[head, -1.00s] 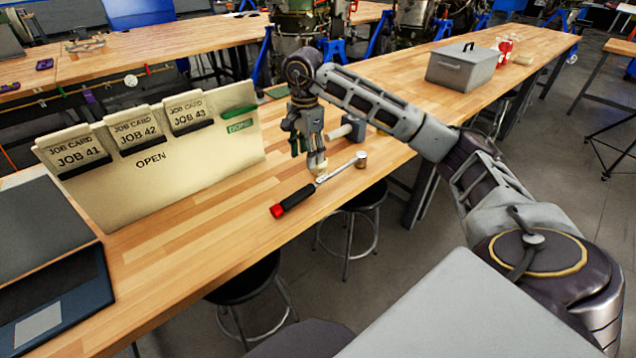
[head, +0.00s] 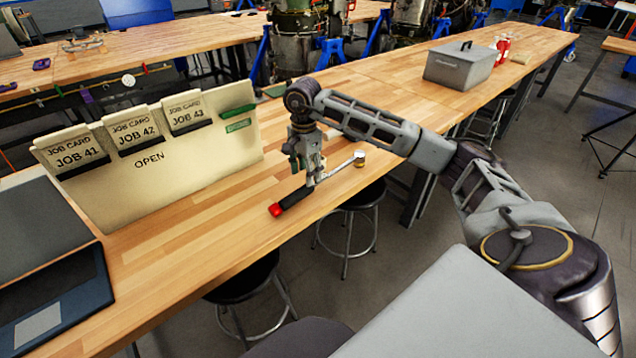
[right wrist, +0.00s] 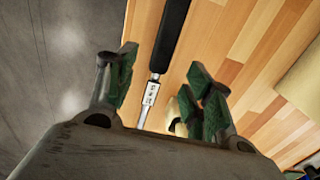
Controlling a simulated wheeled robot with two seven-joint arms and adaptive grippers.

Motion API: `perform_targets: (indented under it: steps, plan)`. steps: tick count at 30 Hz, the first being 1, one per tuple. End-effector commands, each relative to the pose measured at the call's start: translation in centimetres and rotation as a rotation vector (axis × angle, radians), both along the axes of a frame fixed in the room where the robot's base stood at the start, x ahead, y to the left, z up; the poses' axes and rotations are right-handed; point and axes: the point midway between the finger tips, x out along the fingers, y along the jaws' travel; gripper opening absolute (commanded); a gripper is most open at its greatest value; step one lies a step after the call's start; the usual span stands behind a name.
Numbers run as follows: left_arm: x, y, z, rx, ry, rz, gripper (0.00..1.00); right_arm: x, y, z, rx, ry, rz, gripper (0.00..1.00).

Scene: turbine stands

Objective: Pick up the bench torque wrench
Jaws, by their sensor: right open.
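The bench torque wrench (head: 292,199) lies on the wooden bench near its front edge. It has a black grip with a red end cap, a silver shaft and a round head toward the right. My right gripper (head: 310,178) points down over the wrench, around where the grip meets the shaft. In the right wrist view, its green-padded fingers (right wrist: 158,88) are apart, and the wrench's shaft and black grip (right wrist: 172,32) show between them. I cannot tell whether the fingers touch it. My left gripper is not in view.
A card holder (head: 180,165) with job cards stands on the bench left of the gripper. A laptop (head: 50,270) lies at the near left. A grey box (head: 461,66) stands farther along the bench. Stools (head: 247,277) stand below the front edge.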

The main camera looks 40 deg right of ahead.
Motion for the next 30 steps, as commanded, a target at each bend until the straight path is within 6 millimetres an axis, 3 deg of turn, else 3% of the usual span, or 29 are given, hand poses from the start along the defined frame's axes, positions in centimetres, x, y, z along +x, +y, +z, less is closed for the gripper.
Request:
perform_targets:
  steps: [3,10,20,30]
  plan:
    - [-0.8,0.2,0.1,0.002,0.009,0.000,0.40,0.0,0.0,-1.3,0.000,0.002,0.000,0.52]
    - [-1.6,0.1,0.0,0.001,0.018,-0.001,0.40,0.0,0.0,-2.2,0.001,-0.001,0.000,0.52]
    - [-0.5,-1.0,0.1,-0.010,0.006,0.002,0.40,0.0,0.0,-2.3,0.000,0.000,0.000,0.52]
    - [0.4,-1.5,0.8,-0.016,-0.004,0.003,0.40,0.1,0.2,-4.9,0.001,0.002,0.001,0.52]
